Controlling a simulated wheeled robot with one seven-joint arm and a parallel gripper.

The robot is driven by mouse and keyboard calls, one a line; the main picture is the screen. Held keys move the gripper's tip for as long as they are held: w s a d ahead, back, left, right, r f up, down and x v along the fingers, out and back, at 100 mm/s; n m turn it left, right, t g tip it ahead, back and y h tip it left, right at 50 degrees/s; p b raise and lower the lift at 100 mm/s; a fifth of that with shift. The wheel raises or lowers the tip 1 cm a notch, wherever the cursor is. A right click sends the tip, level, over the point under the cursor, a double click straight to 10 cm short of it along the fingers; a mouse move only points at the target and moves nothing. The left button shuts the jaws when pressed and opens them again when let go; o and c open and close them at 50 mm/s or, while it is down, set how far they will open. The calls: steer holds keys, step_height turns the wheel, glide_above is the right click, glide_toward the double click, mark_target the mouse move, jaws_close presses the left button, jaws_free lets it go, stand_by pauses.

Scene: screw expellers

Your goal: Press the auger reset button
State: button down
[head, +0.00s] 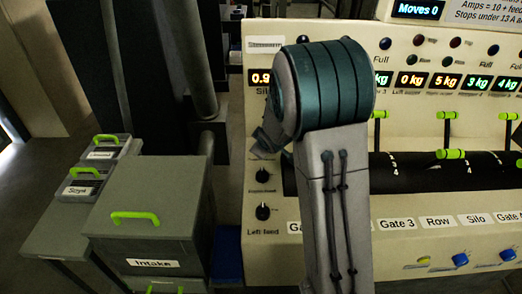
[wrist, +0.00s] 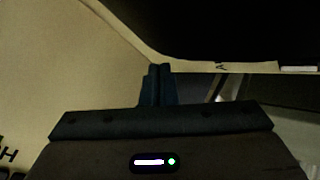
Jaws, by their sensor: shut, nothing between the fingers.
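My gripper (wrist: 160,70) shows in the wrist view with its two dark fingers together and nothing between them. The fingers point at a dim beige surface and the edge of a black area. In the head view my arm stands in front of the control panel (head: 400,215) and hides part of it; I cannot make out the fingertips there. I cannot tell which control is the auger reset button; no readable label names it. Small round dark red and blue buttons or lamps (head: 455,42) line the panel's top. Blue knobs (head: 460,259) sit at its lower right.
Black slotted levers with green handles (head: 450,154) cross the panel's middle. Two black dials (head: 263,212) sit at its left, the lower one labelled "Left feed". A grey "Intake" cabinet (head: 175,215) and small green-handled bins (head: 85,180) stand on the left.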

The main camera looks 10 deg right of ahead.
steer(key=shift+r+p, duration=1.6)
steer(key=shift+r, duration=0.8)
